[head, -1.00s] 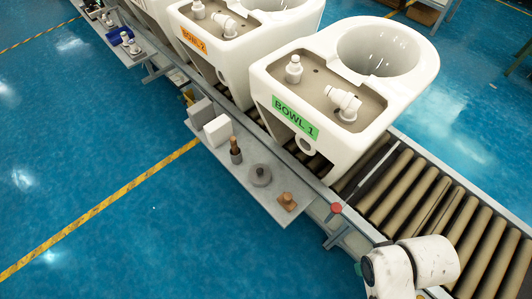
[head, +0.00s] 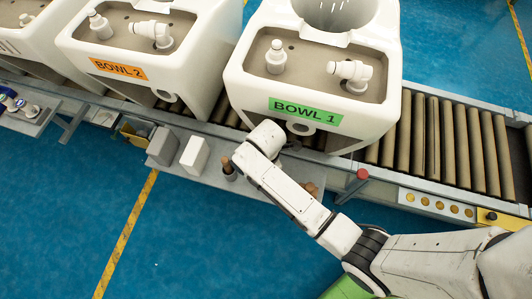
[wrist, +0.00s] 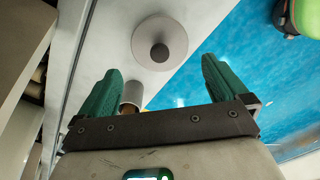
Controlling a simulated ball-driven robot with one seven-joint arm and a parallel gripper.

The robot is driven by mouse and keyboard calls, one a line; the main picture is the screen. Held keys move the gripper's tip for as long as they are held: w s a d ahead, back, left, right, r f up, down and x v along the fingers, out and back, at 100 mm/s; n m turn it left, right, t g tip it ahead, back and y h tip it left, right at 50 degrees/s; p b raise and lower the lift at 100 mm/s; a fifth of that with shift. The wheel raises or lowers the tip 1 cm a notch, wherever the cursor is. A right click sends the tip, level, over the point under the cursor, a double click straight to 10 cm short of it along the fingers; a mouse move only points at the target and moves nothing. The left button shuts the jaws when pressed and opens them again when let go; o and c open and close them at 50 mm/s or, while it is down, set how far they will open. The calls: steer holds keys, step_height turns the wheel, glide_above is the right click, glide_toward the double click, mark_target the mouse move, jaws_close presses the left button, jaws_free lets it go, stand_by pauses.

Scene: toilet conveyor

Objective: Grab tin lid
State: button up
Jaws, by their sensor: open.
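The tin lid (wrist: 172,28) is a round grey disc with a dark knob at its centre. In the wrist view it lies flat on the pale side shelf, ahead of my gripper. In the head view my arm hides it. My gripper (wrist: 160,75) is open, with two green fingers spread apart, and the lid is beyond the fingertips, not between them. In the head view my forearm reaches over the shelf, and the gripper itself is hidden below it.
A small cylinder (wrist: 131,96) shows between the fingers, close to the left one. On the shelf a brown-handled item (head: 228,170) and a white block (head: 195,156) stand left of my arm. The BOWL 1 unit (head: 300,110) stands on the roller conveyor (head: 450,140) behind.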

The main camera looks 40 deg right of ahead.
steer(key=shift+f+b, duration=0.6)
steer(key=shift+f, duration=2.75)
steer(key=shift+c, duration=0.3)
steer(key=c, duration=0.6)
